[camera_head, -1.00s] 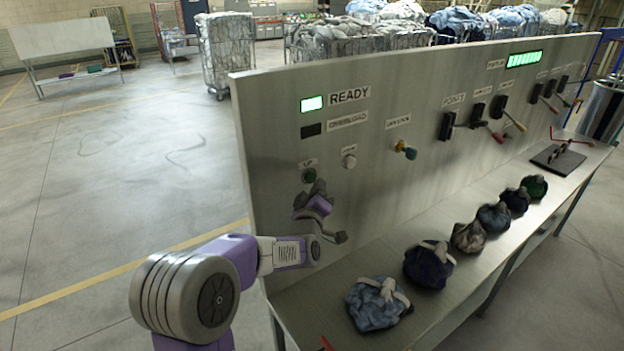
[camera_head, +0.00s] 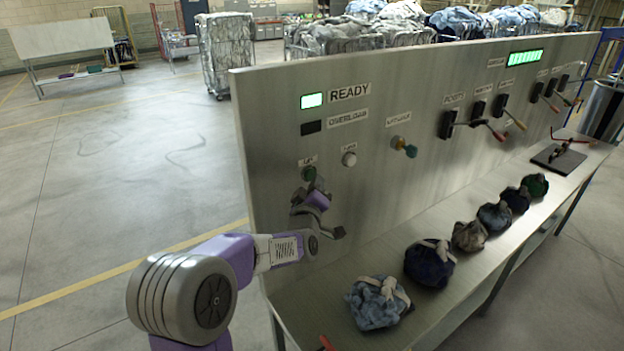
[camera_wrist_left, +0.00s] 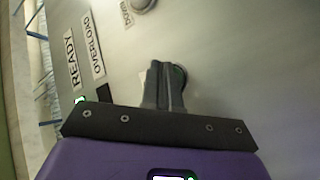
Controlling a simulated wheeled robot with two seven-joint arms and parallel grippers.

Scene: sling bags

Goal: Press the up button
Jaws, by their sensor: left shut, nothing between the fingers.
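The green up button (camera_head: 309,173) is on the upright grey panel, under its small label and left of the white button (camera_head: 349,159). My left gripper (camera_head: 315,184) is shut and empty, with its fingertips just below and in front of the green button, partly over it. In the left wrist view, the shut fingers (camera_wrist_left: 164,84) cover most of the green button (camera_wrist_left: 181,74), and only its edge shows beside them. I cannot tell whether the fingertips touch it. My right gripper is not in view.
The panel has a lit READY lamp (camera_head: 312,100), a dark OVERLOAD lamp (camera_head: 311,127), a teal-tipped knob (camera_head: 404,147) and several levers. Several tied bags, such as a light blue one (camera_head: 377,303), stand on the shelf below. Floor on the left is clear.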

